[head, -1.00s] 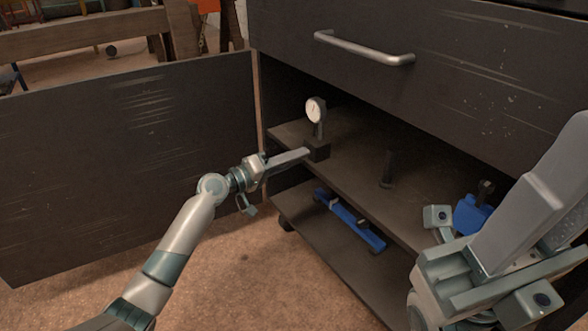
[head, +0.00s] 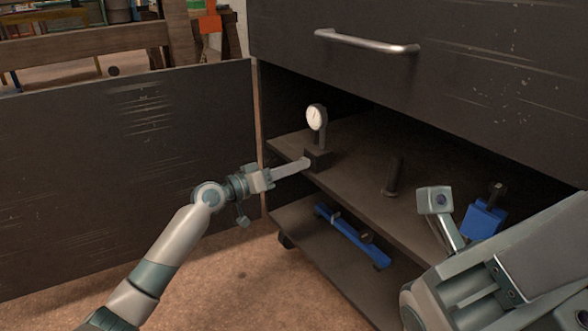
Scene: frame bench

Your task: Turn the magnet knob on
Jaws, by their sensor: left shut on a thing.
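The magnetic stand (head: 318,158) is a dark block with a post and a round white dial (head: 316,117). It stands upright on the upper shelf near its left front edge. My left gripper (head: 306,163) reaches in from the left, its fingers shut at the front left side of the dark block. The magnet knob is hidden behind the fingertips, so its setting cannot be seen. My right gripper (head: 550,262) is at the lower right, close to the camera and partly cut off by the frame; its fingertips are out of view.
The cabinet's open door (head: 120,170) stands on the left. A drawer with a metal handle (head: 366,43) hangs above the shelf (head: 355,160). A dark cylinder (head: 394,176) and a blue tool (head: 483,217) stand on the shelf. A blue bar-shaped tool (head: 352,238) lies on the lower shelf.

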